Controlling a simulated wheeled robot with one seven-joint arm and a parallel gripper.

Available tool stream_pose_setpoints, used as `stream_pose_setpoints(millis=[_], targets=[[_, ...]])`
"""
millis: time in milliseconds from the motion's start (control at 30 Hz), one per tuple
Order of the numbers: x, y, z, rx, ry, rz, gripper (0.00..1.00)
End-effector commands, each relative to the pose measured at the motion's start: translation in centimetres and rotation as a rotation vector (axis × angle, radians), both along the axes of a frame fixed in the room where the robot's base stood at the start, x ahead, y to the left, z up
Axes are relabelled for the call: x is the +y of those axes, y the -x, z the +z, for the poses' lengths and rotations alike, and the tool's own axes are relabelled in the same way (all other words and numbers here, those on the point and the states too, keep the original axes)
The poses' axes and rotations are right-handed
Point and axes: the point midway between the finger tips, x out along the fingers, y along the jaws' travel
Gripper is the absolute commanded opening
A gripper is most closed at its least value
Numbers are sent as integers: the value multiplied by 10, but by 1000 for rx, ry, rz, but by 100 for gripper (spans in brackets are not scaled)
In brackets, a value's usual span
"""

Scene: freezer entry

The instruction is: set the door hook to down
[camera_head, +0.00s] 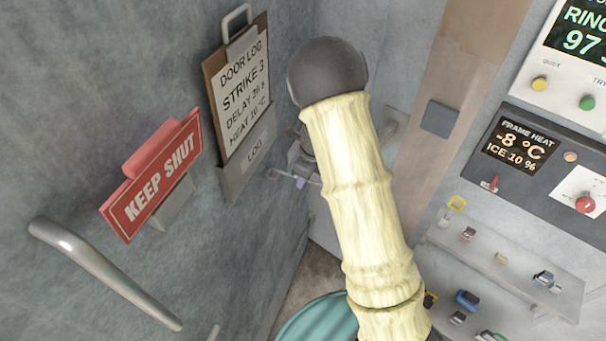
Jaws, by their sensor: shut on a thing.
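My arm, in a cream sleeve with a dark round joint, rises through the middle of the head view and hides much of what lies behind it. Small grey metal parts of my gripper (301,160) show at the sleeve's left edge, beside the door's edge. The gripper is shut on a small metal piece there, which looks like the door hook (303,181). Most of the hook and the fingertips is hidden, so I cannot tell the hook's angle. The grey door (95,75) fills the left side.
The door bears a red KEEP SHUT sign (155,182), a door log clipboard (240,95) and a metal handle (105,275). At right are a frame heat panel (535,150) and shelves (500,255) with small items. A teal round thing (318,322) stands below.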

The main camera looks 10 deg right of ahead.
Motion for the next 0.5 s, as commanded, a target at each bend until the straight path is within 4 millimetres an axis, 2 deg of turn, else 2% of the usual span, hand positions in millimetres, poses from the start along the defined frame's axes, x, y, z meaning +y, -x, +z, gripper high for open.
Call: stream_pose_setpoints(millis=[500], targets=[[-2, -1, -3, 16, 30, -6, 0]])
